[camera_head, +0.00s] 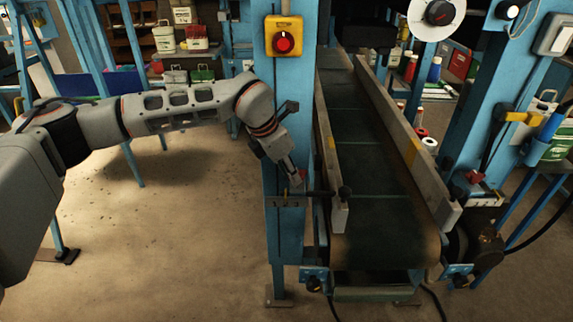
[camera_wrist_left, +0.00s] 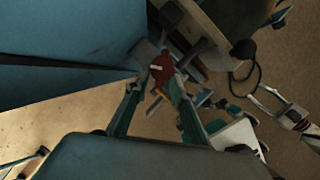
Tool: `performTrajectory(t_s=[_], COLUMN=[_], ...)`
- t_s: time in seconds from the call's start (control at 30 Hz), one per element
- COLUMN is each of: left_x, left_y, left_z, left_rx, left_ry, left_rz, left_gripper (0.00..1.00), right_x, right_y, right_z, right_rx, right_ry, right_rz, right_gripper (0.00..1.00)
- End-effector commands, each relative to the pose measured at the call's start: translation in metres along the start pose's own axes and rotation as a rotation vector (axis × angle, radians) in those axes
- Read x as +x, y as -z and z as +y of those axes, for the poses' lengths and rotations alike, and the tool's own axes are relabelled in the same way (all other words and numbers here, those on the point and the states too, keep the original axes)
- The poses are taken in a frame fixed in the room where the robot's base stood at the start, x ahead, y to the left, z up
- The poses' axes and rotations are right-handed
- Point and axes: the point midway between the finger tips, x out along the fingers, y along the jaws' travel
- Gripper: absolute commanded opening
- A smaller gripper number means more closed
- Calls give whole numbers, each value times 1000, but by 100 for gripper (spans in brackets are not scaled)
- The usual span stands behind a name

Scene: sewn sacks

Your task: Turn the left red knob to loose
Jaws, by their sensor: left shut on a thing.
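The left red knob (camera_head: 303,174) sits on a small bracket on the blue post at the left side of the conveyor, mostly hidden by my left gripper (camera_head: 296,176) in the head view. In the left wrist view the knob (camera_wrist_left: 162,70) shows red with a pale mark on its face. It lies between the fingertips of my left gripper (camera_wrist_left: 158,88), which is shut on it. My left arm reaches in from the left.
The conveyor belt (camera_head: 363,187) runs between two side rails just right of the left knob. Another red knob (camera_head: 474,177) sits on the right side. A yellow box with a red button (camera_head: 284,43) is on the post above my gripper. Open floor lies left.

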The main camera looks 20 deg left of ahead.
Motion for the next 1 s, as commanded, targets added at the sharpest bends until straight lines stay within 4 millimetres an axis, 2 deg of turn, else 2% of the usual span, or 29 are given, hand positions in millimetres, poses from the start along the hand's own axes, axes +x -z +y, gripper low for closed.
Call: performTrajectory(t_s=[0.23,0.7,1.0], left_x=[-1,4,6], left_y=[-1,-5,-8], left_z=[-8,-18,-21], left_rx=[-214,-621,-817], left_ry=[-88,-256,-338], left_rz=[2,4,6], left_gripper=[3,3,3], right_x=[-11,-13,-13], right_y=[2,17,18], right_z=[-7,0,1], right_rx=[14,7,6], right_ry=[14,5,4], right_rz=[-13,4,5], right_gripper=[40,40,40])
